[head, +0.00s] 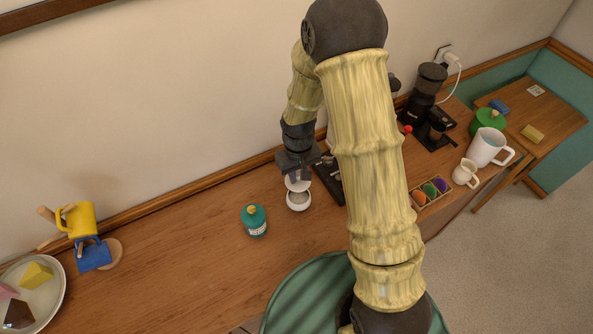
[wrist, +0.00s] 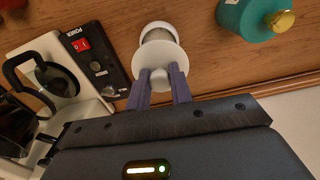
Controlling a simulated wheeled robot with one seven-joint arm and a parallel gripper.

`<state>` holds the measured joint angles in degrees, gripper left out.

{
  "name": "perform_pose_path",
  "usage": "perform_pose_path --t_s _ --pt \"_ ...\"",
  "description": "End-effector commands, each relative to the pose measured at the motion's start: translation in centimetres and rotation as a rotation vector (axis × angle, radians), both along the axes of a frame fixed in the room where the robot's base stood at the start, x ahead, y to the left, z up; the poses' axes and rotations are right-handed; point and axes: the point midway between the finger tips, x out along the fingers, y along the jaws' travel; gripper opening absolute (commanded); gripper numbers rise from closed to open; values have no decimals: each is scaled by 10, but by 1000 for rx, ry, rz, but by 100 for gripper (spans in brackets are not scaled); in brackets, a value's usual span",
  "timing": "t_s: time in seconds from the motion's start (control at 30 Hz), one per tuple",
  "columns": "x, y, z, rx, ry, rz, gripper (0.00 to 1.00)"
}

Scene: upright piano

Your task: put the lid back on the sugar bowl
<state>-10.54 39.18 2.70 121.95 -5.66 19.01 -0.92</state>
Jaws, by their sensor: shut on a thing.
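The white sugar bowl (head: 298,202) stands on the wooden counter, its contents showing at the open top. The white lid (head: 297,184) is in my gripper (head: 296,174), just above the bowl and toward its wall side. In the wrist view my gripper (wrist: 159,82) has its purple fingers shut on the lid's knob (wrist: 158,74). There the lid's disc (wrist: 162,54) covers part of the bowl (wrist: 156,27), whose far part still shows. The lid looks raised off the bowl; the exact gap is hard to tell.
A black machine base with a red switch (wrist: 82,45) is close on the other side. A mug tree with a yellow mug (head: 80,218) stands far left.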

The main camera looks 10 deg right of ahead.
Motion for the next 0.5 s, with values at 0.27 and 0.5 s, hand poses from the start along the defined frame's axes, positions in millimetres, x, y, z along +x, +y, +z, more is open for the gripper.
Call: perform_pose_path --t_s 0.27,0.5 --pt "0 0 -9 0 1 0 0" --pt "-1 4 -29 0 0 8 0"
